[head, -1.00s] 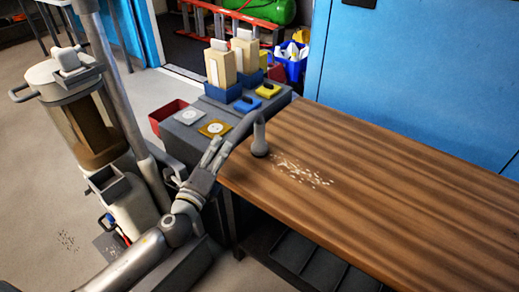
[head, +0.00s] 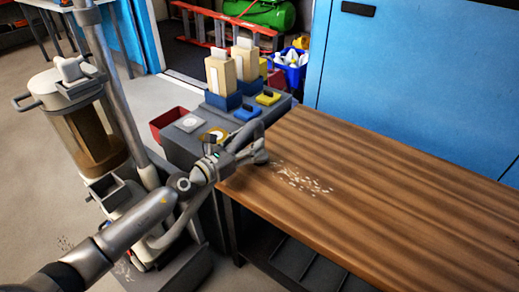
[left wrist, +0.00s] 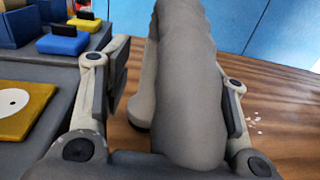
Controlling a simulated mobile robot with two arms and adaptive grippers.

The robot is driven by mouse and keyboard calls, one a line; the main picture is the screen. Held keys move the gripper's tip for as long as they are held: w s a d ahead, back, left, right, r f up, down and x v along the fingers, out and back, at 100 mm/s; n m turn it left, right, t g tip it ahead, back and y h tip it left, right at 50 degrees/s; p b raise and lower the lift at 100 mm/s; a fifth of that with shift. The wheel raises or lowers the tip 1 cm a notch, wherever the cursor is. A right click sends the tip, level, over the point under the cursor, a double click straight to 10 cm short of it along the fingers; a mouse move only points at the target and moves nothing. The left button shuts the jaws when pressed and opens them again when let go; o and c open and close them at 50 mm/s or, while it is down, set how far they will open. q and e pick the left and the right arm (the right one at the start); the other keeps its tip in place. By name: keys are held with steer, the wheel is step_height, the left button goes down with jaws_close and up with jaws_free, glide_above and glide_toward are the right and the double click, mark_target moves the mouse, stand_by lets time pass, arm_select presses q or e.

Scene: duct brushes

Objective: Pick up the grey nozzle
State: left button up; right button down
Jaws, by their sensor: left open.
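The grey nozzle (head: 261,156) stands at the near left corner of the wooden table, partly hidden by my left gripper (head: 246,150) in the head view. In the left wrist view, a thick ribbed grey hose (left wrist: 188,90) fills the space between the two fingers of my left gripper (left wrist: 168,95). The lighter nozzle (left wrist: 145,95) shows behind the hose, its foot near the table. The fingers are open on either side of the hose, with a gap at the left finger. Contact at the right finger is hard to tell. My right gripper is not in view.
The wooden table (head: 390,180) is mostly clear, with pale shavings (head: 300,180) by the nozzle. A vacuum unit (head: 80,130) stands at the left. A blue cabinet (head: 430,80) is behind.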

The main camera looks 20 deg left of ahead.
mark_target(256, 139)
arm_select(q)
steer(key=shift+f+b+x, duration=0.15)
steer(key=shift+b+x, duration=0.15)
steer(key=shift+x, duration=1)
steer(key=shift+f+b+x, duration=0.15)
steer(key=shift+b+x, duration=0.1)
steer(key=shift+x, duration=1.1)
steer(key=shift+a, duration=0.1)
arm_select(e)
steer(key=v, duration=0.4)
arm_select(q)
jaws_close()
